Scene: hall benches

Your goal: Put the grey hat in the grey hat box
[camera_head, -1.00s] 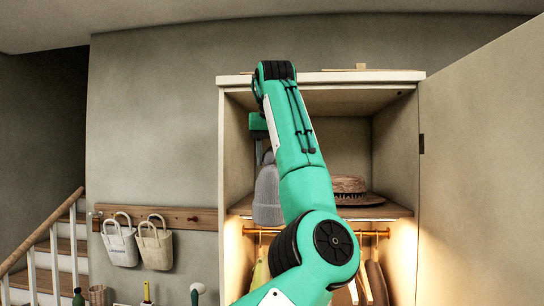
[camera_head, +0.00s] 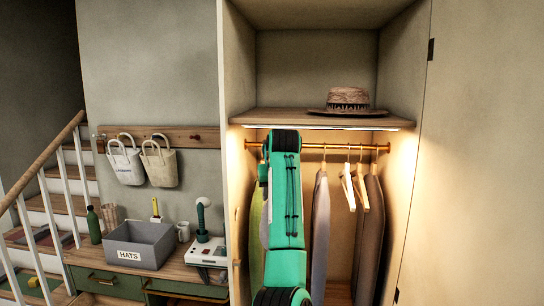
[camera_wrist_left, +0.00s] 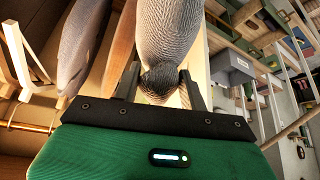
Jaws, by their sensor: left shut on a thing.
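The grey knitted hat (camera_wrist_left: 170,35) hangs between the fingers of my left gripper (camera_wrist_left: 160,86) in the left wrist view. The gripper is shut on the hat's narrow end. In the head view my left arm stands in front of the wardrobe's hanging space and hides both the gripper and the hat. The grey hat box (camera_head: 130,254), labelled HATS, stands open-topped on the bench at the left. It also shows small in the left wrist view (camera_wrist_left: 232,66), apart from the hat. My right gripper is not in view.
A brown brimmed hat (camera_head: 348,101) lies on the wardrobe shelf (camera_head: 290,118). Coats and hangers hang from the rail (camera_head: 330,146). Around the box are a green bottle (camera_head: 94,226), a mug (camera_head: 183,232) and a white telephone-like device (camera_head: 207,250). The wardrobe's side panel (camera_head: 236,190) stands between.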

